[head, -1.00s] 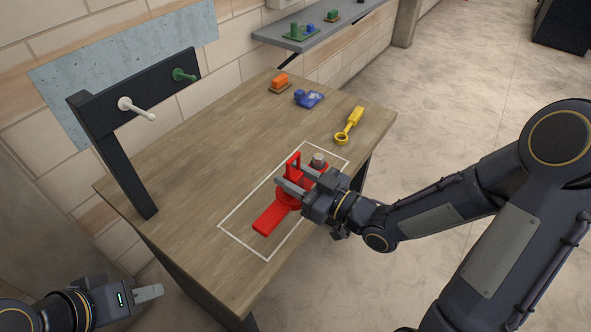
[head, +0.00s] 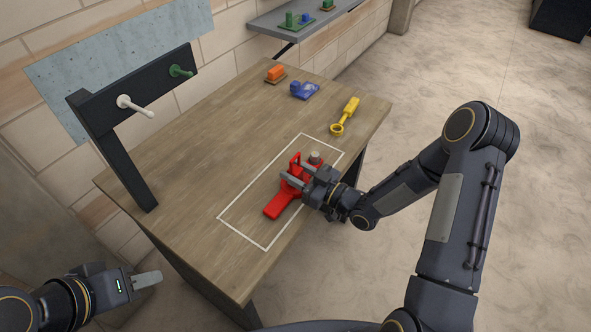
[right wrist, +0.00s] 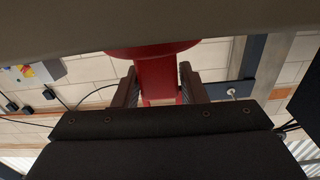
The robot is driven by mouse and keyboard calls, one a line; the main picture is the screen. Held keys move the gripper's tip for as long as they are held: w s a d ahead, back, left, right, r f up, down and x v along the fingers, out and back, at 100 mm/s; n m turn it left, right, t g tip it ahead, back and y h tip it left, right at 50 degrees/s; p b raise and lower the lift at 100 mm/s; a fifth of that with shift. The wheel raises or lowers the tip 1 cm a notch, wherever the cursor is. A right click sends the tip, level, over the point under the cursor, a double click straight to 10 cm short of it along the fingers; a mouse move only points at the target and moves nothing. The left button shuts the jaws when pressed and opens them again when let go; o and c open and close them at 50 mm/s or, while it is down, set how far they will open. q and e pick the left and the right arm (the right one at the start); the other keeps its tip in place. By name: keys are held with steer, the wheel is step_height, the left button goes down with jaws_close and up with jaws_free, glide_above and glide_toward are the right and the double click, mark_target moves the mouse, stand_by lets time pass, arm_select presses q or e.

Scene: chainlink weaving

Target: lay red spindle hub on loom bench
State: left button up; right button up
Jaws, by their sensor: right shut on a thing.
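The red spindle hub (head: 277,207) has a flat bar, an upright red part and a grey round stub at its far end. It is over the white-outlined area of the wooden loom bench (head: 185,185). My right gripper (head: 292,174) is shut on its upright red part. In the right wrist view the red part (right wrist: 157,80) sits between the fingers, and its round red flange meets the brown surface at the top; I cannot tell whether they touch. My left gripper (head: 147,279) is off the bench at lower left, empty; its finger gap is not clear.
A dark stand (head: 115,150) with white and green pegs rises at the left. A shelf (head: 300,22) is behind. The bench's middle is clear.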

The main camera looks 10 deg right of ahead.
steer(key=shift+f, duration=0.15)
steer(key=o, duration=1.2)
